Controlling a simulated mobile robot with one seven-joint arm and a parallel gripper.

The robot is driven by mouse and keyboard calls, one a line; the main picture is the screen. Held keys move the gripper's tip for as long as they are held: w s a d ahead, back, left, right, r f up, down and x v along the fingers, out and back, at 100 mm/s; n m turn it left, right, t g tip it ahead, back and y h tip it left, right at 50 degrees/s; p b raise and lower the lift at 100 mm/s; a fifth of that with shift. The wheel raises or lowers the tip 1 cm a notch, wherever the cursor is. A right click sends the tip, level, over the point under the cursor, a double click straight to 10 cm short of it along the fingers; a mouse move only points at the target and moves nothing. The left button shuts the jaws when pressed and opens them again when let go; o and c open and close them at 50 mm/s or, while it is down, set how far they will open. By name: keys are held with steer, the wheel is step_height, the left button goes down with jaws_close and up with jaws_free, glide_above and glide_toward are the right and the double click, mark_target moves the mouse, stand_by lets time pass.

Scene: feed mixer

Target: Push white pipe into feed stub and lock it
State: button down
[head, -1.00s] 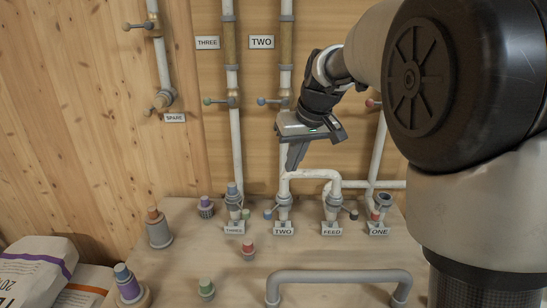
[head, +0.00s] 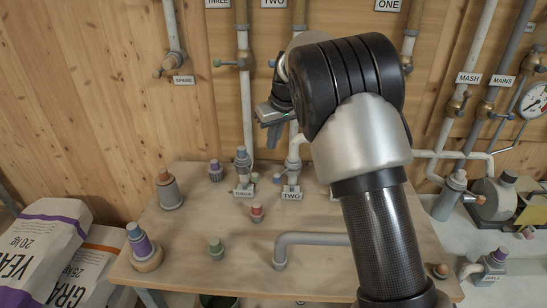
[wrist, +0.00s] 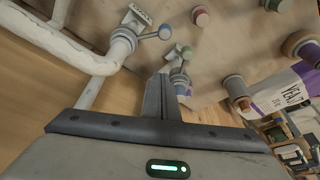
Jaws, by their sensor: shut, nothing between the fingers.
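The white pipe (head: 296,150) is a curved bridge. One end stands in the collar at stub TWO (head: 291,190); its other end and the feed stub are hidden behind my arm. In the wrist view the white pipe (wrist: 62,45) runs at the upper left into a grey collar (wrist: 122,42) with a blue-knobbed lever. My gripper (head: 272,140) is above and left of the pipe, apart from it. Its fingers (wrist: 164,98) are shut with nothing between them. I cannot tell whether the feed end is fully seated or locked.
A grey bent pipe (head: 315,238) lies on the wooden bench (head: 180,255). Several capped plugs stand on the left half, including an orange-topped one (head: 168,190). Stub THREE (head: 243,175) is just left of TWO. Sacks (head: 45,250) lie at the far left.

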mark_target(282, 174)
step_height(282, 174, down, 10)
steer(key=p, duration=0.1)
steer(key=shift+s+d+r, duration=0.2)
steer(key=shift+s, duration=0.1)
steer(key=shift+f+b, duration=0.1)
steer(key=shift+b, duration=0.2)
